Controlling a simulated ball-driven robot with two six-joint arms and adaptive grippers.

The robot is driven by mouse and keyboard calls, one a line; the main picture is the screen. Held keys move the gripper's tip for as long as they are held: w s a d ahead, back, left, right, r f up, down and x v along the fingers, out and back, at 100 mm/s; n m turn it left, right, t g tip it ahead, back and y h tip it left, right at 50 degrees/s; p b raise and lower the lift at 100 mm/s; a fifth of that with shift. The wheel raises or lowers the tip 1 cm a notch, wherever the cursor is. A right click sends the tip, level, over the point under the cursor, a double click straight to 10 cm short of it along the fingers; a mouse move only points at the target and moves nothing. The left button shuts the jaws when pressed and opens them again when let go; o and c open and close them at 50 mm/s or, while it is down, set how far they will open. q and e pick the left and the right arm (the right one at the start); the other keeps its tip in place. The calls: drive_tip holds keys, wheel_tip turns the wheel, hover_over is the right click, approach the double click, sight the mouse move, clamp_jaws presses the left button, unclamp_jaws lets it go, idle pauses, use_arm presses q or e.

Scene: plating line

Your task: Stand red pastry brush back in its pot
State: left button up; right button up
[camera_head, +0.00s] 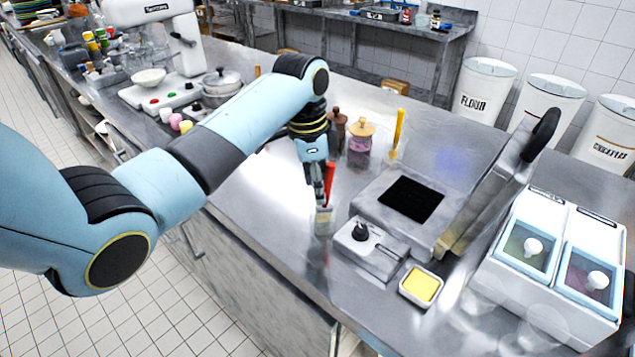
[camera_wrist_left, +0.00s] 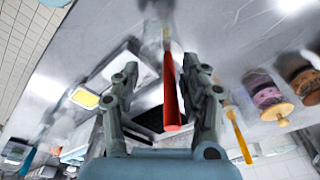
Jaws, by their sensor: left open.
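The red pastry brush (camera_head: 329,184) is roughly upright, its pale bristles pointing down, at the counter's front part. In the left wrist view the red handle (camera_wrist_left: 171,95) points toward the camera, between the two fingers. My left gripper (camera_head: 319,187) is at the brush handle, pointing down. In the wrist view the left gripper (camera_wrist_left: 160,72) is open, with a finger on either side of the handle. I cannot tell whether either finger touches it. A grey shiny shape lies below the bristles; I cannot tell whether it is the pot or a reflection. My right gripper is not in view.
A yellow brush (camera_head: 398,134) stands behind, near a jar with a wooden lid (camera_head: 361,142). A flat cooker with a black plate (camera_head: 411,198) and a small dish of yellow (camera_head: 421,286) are to the right. Bare counter (camera_head: 262,190) lies left of the gripper.

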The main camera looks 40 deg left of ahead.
use_arm(q)
wheel_tip(320, 180, up, 12)
drive_tip(key=s, duration=0.1)
drive_tip(key=shift+a, duration=0.4)
drive_tip(key=shift+s, duration=0.1)
idle(0.4)
